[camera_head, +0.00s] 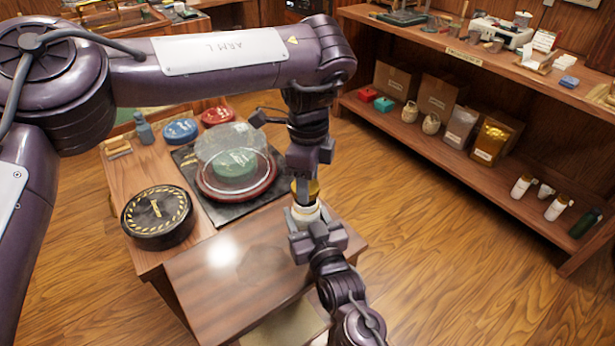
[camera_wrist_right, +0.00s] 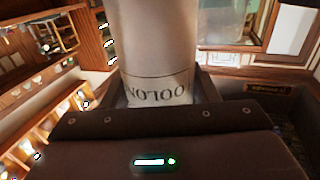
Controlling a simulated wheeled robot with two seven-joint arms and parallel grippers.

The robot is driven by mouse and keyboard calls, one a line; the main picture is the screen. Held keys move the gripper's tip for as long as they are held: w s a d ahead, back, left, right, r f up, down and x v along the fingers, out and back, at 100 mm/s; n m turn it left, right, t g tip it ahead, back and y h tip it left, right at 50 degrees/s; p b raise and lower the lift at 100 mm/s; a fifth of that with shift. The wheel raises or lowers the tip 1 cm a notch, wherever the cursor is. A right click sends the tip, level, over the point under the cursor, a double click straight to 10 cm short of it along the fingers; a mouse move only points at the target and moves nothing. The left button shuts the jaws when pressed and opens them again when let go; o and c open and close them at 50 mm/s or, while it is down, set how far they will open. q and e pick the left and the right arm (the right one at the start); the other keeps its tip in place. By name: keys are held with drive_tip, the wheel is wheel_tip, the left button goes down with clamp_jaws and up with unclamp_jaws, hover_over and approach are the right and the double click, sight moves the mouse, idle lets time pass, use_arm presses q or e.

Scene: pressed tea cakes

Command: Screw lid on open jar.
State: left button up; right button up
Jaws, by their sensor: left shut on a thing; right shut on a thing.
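A white jar (camera_head: 304,214) stands roughly upright in my right gripper (camera_head: 318,238), held over the right edge of the table. In the right wrist view the jar (camera_wrist_right: 158,50) fills the upper middle, its "OOLONG" label upside down, between the jaws. My left gripper (camera_head: 304,192) points down from above and is shut on a gold lid (camera_head: 312,187), mostly hidden by the fingers. The lid is right over the jar's mouth. I cannot tell whether it touches the rim or how it sits on the thread.
A shelf (camera_head: 440,150) with jars and boxes stands at right; open floor lies between.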

sight(306, 222)
use_arm(q)
drive_tip(key=shift+f, duration=0.2)
idle(0.4)
drive_tip(key=shift+f, duration=0.85)
drive_tip(key=shift+f, duration=0.55)
drive_tip(key=n, duration=2.3)
drive_tip(key=shift+w+a, duration=0.2)
drive_tip(key=shift+w, duration=0.2)
